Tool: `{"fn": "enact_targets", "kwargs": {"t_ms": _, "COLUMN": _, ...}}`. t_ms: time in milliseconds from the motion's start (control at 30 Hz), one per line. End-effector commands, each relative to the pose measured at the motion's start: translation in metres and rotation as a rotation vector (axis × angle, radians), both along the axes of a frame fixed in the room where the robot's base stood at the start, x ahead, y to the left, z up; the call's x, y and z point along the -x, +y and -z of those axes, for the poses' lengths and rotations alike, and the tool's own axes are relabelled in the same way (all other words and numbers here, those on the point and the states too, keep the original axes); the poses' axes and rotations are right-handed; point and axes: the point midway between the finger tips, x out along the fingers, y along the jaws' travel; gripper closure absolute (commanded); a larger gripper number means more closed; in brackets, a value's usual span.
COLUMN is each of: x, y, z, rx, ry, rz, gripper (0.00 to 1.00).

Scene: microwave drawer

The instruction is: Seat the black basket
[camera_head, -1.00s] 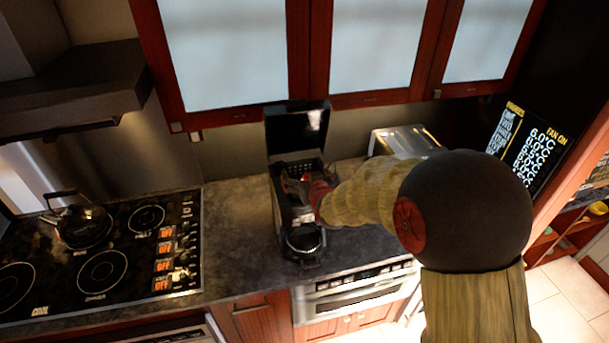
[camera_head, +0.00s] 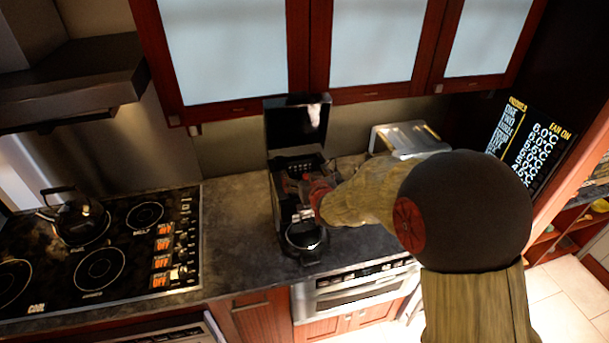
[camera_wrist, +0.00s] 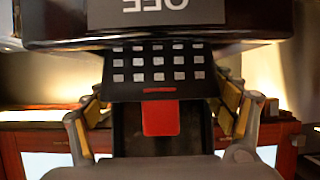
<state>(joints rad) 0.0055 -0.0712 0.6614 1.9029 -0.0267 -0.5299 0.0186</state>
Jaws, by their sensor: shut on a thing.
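The black appliance (camera_head: 283,203) stands on the counter with its lid (camera_head: 297,124) raised. My gripper (camera_head: 303,187) is over its open top, between the lid and the round black part at the front. The wrist view shows both fingers with yellow pads, one on each side of a black piece with a red tab (camera_wrist: 160,118), which I take to be the black basket (camera_wrist: 126,132). My gripper is shut on it. A grid of pale squares (camera_wrist: 158,63) shows beyond it. How deep the basket sits in the appliance is hidden.
A black cooktop (camera_head: 95,265) with a kettle (camera_head: 77,216) lies to the left, with bare counter (camera_head: 235,220) between. A metallic appliance (camera_head: 408,138) stands behind my arm on the right. Cabinets (camera_head: 225,50) hang close above the raised lid.

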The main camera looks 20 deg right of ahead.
Motion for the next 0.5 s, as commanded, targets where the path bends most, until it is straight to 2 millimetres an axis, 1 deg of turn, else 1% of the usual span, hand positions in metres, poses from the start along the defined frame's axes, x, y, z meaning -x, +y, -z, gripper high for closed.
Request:
{"fn": "enact_targets", "kwargs": {"t_ms": 467, "x": -0.0001, "y": 0.0, "z": 0.0116, "rx": 0.0, "ry": 0.0, "rz": 0.0, "gripper": 0.44}}
{"fn": "enact_targets", "kwargs": {"t_ms": 500, "x": 0.0, "y": 0.0, "z": 0.0116, "rx": 0.0, "ry": 0.0, "rz": 0.0, "gripper": 0.16}}
